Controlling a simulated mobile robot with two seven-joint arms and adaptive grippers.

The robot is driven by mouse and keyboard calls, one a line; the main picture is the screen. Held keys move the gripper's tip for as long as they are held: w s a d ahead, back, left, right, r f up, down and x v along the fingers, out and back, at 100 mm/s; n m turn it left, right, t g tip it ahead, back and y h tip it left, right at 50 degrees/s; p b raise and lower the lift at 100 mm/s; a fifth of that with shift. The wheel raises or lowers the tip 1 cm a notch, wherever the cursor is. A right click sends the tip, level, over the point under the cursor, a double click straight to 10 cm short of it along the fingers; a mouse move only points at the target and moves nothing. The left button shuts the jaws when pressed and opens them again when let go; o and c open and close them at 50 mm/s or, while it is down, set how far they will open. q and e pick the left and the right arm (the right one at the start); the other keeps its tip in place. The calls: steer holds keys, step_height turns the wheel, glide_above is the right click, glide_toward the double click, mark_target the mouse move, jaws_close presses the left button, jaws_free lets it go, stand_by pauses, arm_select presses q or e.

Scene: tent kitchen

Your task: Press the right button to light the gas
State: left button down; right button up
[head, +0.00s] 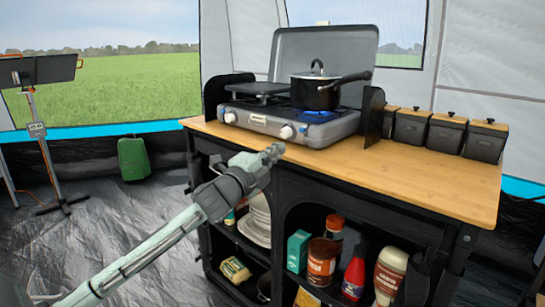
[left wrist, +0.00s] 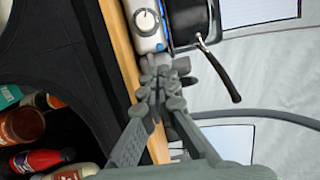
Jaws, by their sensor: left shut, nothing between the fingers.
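The grey gas stove (head: 262,122) stands on the wooden counter. Its front has a left white knob (head: 230,117) and a right white knob (head: 287,131), also in the left wrist view (left wrist: 145,20). A small blue patch (left wrist: 160,47) shows by the right knob. A black pot (head: 316,93) stands on the right burner, with a blue glow like a flame beneath it. My left gripper (head: 272,153) is shut and empty, just in front of the counter edge, below and apart from the right knob. In the left wrist view its fingertips (left wrist: 162,80) are together. My right gripper is out of view.
The counter (head: 425,170) is bare at front right. A black windshield panel (head: 373,117) and several lidded canisters (head: 448,130) stand right of the stove. Shelves below hold jars, bottles and plates (head: 258,220).

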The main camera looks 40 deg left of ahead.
arm_select(q)
steer(key=shift+s+d+f, duration=0.1)
steer(key=shift+s+f, duration=0.05)
steer(key=shift+s, duration=0.65)
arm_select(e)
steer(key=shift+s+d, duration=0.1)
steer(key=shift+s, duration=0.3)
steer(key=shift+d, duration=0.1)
